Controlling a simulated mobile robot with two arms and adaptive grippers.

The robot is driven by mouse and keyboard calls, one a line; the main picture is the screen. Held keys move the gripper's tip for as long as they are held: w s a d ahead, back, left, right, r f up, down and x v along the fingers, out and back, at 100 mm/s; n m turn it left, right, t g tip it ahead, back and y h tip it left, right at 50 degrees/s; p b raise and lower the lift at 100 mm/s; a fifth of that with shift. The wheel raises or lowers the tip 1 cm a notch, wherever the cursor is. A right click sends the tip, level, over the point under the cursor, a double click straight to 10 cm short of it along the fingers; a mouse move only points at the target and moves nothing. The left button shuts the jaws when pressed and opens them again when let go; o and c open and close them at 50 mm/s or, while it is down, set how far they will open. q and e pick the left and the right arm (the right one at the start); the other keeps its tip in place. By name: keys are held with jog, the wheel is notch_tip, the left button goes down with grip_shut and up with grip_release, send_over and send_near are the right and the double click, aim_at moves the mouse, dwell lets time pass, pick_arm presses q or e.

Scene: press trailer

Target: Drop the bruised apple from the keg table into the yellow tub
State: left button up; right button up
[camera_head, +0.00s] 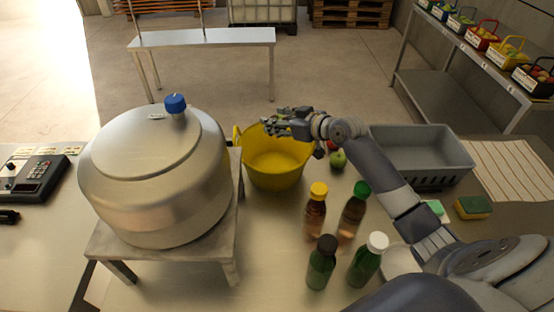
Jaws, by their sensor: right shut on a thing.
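My right gripper (276,122) is above the back part of the yellow tub (270,178), with its arm coming in from the right. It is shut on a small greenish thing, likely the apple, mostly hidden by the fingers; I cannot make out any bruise. The tub stands on the worktop, upright, its visible inside empty. The keg table (190,250) is a low metal stand left of the tub, carrying a large silver keg (150,185) with a blue cap. No apple shows on its bare parts. My left gripper is out of view.
A green apple (338,160) and a partly hidden red fruit lie right of the tub. Several capped bottles (315,212) stand in front of it. A grey crate (425,165), a sponge (473,207) and a striped cloth (515,170) are at the right.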

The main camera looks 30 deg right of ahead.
jog(key=shift+s, duration=0.1)
jog(key=o, duration=1)
jog(key=shift+o, duration=0.8)
jog(key=shift+s+r, duration=0.1)
jog(key=shift+s, duration=0.05)
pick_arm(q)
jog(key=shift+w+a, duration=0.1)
pick_arm(e)
jog(key=v, duration=1.1)
jog(key=shift+s+d, duration=0.15)
jog(key=shift+s, duration=0.2)
jog(key=shift+r, duration=0.2)
